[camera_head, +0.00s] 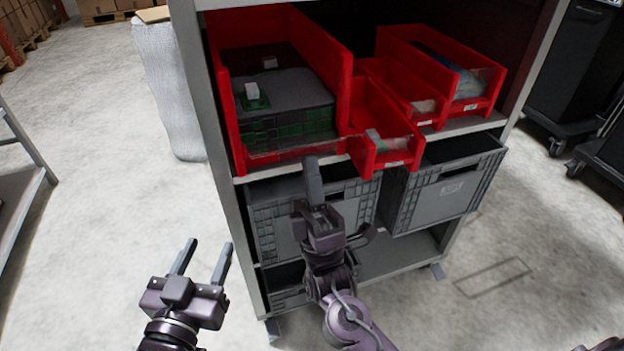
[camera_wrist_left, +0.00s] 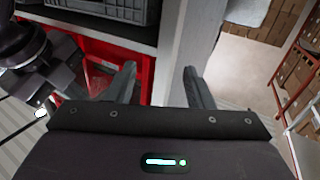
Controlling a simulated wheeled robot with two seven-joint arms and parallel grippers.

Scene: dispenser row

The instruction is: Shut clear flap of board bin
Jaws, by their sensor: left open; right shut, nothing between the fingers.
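The board bin is the large red bin (camera_head: 229,120) at the left of the shelf. It holds a dark stack of boards (camera_head: 291,128) with small green and white pieces on top. A thin clear flap (camera_head: 285,154) shows faintly along its low front edge; its exact angle is hard to tell. My right gripper (camera_head: 313,168) is shut and empty, fingers pointing up just in front of the bin's front edge; contact cannot be told. My left gripper (camera_head: 203,257) is open and empty, left of the shelf unit and below the bin. Its fingers show in the left wrist view (camera_wrist_left: 160,86).
Smaller red bins (camera_head: 383,155) stand to the right on the same shelf. Grey crates (camera_head: 447,190) sit below it, close to my right arm. The grey shelf post (camera_head: 222,170) stands between the bin and the open floor (camera_head: 110,200) at left.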

